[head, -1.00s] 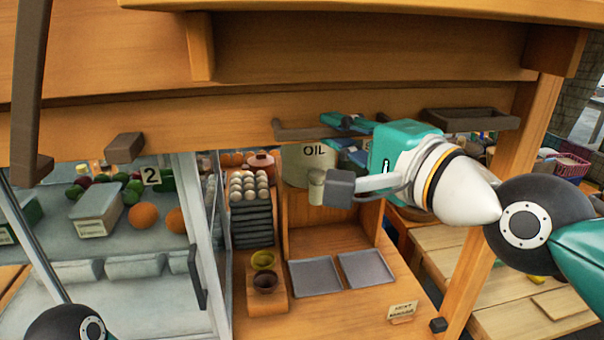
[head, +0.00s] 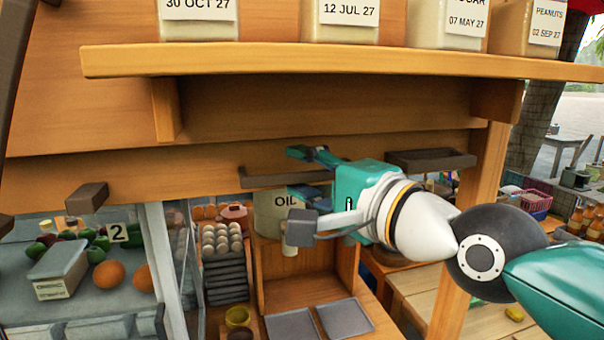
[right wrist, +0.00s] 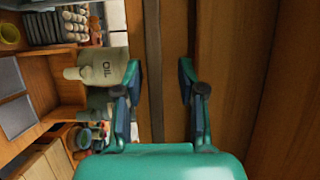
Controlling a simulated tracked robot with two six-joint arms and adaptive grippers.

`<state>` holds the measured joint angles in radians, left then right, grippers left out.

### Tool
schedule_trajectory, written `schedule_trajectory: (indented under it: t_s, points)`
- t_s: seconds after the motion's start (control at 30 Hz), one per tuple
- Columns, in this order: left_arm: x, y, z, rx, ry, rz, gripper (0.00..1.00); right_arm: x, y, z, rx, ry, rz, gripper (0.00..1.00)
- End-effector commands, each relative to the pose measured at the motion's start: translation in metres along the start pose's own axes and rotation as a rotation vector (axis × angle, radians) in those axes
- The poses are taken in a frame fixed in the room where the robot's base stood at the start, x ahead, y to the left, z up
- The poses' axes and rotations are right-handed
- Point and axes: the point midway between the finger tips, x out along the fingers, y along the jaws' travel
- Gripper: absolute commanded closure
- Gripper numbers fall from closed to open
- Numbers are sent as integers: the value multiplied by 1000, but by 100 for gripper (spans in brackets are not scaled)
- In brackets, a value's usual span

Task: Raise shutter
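The shutter (head: 210,172) appears to be the broad wooden panel across the stall front, its lower edge above the opening. Dark brown ledge-like pieces (head: 262,180) stick out along its lower edge. My right gripper (head: 300,173) is at that edge, one teal finger above a brown ledge and one below. In the right wrist view the fingers of my right gripper (right wrist: 158,75) stand apart, with a dark strip (right wrist: 152,60) running between them, nearer the left finger. Nothing is visibly clamped; contact cannot be told. My left gripper is out of view.
A shelf (head: 330,62) with several labelled jars juts out above the panel. Below are an OIL container (head: 268,215), an egg stack (head: 222,240), grey trays (head: 345,318) and a glass case (head: 155,250). A wooden post (head: 483,185) stands near my right arm.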

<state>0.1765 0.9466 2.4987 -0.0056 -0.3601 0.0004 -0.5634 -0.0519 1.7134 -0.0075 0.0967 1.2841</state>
Motion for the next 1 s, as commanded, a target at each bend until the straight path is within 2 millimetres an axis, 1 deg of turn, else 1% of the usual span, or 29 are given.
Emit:
schedule_trajectory:
  t_s: [0.13, 0.27, 0.5, 0.6, 0.7, 0.83, 1.0]
  points:
    - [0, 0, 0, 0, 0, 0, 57, -7, 0, 0, 0, 0, 1, 60]
    - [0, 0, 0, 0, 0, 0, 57, -24, 0, 0, 0, 1, -1, 60]
    - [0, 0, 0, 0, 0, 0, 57, -72, 0, -1, 0, 2, -4, 60]
    - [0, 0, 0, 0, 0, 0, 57, -91, 0, -1, 0, 1, -4, 60]
    - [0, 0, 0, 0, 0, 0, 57, -106, 0, 0, 0, 1, -3, 60]
    - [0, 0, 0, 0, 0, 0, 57, -117, 0, 0, 0, 1, -3, 60]
    - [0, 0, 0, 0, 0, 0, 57, -121, 1, 0, 1, 0, -1, 60]
